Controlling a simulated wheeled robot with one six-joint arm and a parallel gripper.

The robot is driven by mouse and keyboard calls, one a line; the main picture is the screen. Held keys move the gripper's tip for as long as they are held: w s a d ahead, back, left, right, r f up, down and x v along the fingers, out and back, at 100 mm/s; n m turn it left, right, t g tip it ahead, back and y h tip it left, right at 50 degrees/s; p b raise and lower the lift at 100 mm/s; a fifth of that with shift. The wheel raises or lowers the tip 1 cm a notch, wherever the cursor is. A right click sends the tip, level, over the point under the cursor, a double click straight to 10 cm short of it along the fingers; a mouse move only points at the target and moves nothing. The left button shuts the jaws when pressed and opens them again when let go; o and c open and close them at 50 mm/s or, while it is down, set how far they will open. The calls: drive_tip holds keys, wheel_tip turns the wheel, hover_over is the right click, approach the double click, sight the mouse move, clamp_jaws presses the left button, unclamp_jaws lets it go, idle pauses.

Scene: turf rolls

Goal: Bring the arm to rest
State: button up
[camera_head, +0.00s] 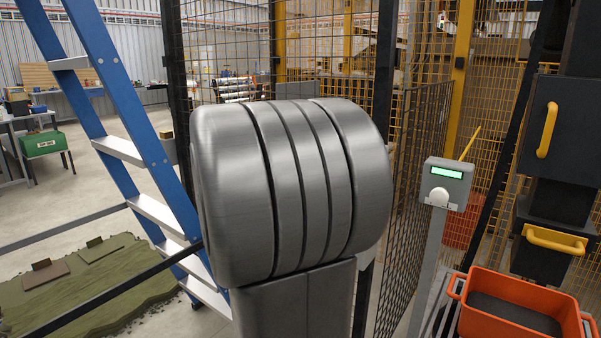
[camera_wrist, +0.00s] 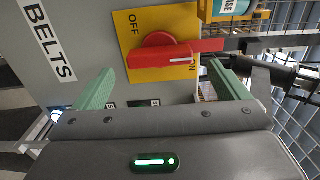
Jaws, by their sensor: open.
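My gripper (camera_wrist: 160,68) is open, with its two green fingers apart and nothing held between them. In the wrist view it faces a grey panel (camera_wrist: 90,30) that carries a yellow plate (camera_wrist: 155,20) with a red rotary switch (camera_wrist: 160,55). The switch handle lies across the picture and points to the right, with its end near my right finger. I cannot tell whether they touch. The head view does not show my gripper; my own large metal arm link fills its middle.
The panel has a "BELTS" label (camera_wrist: 48,40). In the head view, a blue ladder (camera_head: 125,100) stands at the left behind my arm. Wire mesh fencing (camera_head: 410,200) is close behind. An orange crate (camera_head: 520,292) and a grey post with a green display (camera_head: 445,183) are at right.

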drive_tip(key=w+n+p, duration=0.1)
drive_tip(key=n+p, duration=0.1)
drive_tip(key=w+d+n+p, duration=0.1)
drive_tip(key=n, duration=0.1)
drive_tip(key=w+d+n+p, duration=0.1)
drive_tip(key=n+p, duration=0.1)
drive_tip(key=shift+d+r+p, duration=0.1)
drive_tip(key=shift+r+p, duration=0.05)
drive_tip(key=shift+p, duration=0.2)
drive_tip(key=shift+n, duration=0.3)
